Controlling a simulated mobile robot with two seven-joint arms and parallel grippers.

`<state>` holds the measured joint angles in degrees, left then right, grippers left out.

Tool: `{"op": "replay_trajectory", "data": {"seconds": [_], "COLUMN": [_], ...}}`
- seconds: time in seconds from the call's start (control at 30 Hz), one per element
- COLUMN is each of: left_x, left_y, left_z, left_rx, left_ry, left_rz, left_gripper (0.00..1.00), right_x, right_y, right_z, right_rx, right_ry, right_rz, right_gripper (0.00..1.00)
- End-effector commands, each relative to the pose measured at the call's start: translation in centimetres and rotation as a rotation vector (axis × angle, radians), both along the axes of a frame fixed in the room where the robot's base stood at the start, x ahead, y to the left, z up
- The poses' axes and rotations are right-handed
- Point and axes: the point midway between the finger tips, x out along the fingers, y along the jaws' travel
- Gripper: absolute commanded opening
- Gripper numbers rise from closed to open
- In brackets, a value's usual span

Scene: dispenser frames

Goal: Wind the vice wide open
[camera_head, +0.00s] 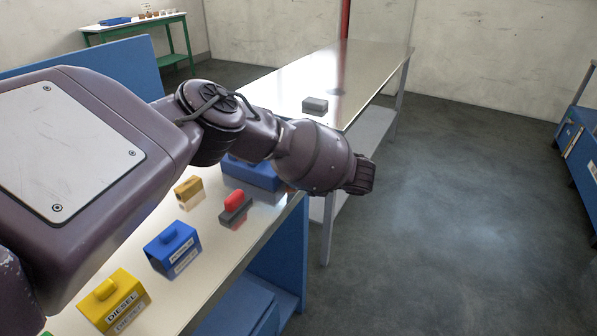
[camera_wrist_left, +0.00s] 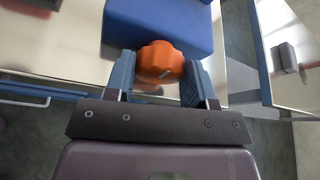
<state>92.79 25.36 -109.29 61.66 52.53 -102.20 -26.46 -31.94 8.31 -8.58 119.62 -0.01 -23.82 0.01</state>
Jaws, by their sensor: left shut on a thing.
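The blue vice (camera_head: 246,173) sits at the end of the workbench, partly hidden by my left arm in the head view. In the left wrist view its blue body (camera_wrist_left: 160,25) fills the top middle. An orange knob (camera_wrist_left: 160,58) shows at the near side of the blue body. My left gripper (camera_wrist_left: 160,75) has its two fingers on either side of the knob and is shut on it. In the head view the knob and the fingertips are hidden by my arm. The vice's jaw opening cannot be made out. My right gripper is not in view.
On the workbench stand a yellow DIESEL box (camera_head: 113,299), a blue labelled box (camera_head: 172,250), a small tan box (camera_head: 188,190) and a grey block with a red top (camera_head: 235,209). A steel table (camera_head: 300,80) behind bears a grey block (camera_head: 315,105).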

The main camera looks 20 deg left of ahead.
Motion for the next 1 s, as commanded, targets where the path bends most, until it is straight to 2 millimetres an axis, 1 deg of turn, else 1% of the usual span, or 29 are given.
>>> {"op": "replay_trajectory", "data": {"seconds": [0.03,0.2,0.37,0.4,0.53,0.83,0.93,1.0], "left_x": [0.3,0.3,0.3,0.3,0.2,0.0,-0.2,-0.4], "left_y": [-0.3,-0.2,-0.1,-0.1,0.0,0.0,-0.5,-1.3], "left_z": [0.8,0.6,0.6,0.6,0.4,0.2,0.4,0.7], "left_rx": [-0.003,-0.001,0.001,0.001,0.002,0.003,0.002,0.001], "left_ry": [-0.016,-0.015,-0.015,-0.015,-0.011,-0.006,-0.006,-0.006], "left_rz": [-0.005,-0.004,-0.003,-0.002,0.0,0.002,0.001,0.0], "left_gripper": [0.26,0.26,0.26,0.54,0.74,0.75,0.75,0.75], "right_x": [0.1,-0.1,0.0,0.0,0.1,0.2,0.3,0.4], "right_y": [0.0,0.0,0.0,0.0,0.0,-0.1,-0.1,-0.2], "right_z": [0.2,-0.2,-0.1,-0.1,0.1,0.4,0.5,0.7], "right_rx": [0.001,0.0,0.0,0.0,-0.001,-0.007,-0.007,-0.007], "right_ry": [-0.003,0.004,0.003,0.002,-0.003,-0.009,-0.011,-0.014], "right_rz": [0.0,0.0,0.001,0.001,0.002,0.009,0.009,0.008], "right_gripper": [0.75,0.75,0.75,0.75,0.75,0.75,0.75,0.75]}}
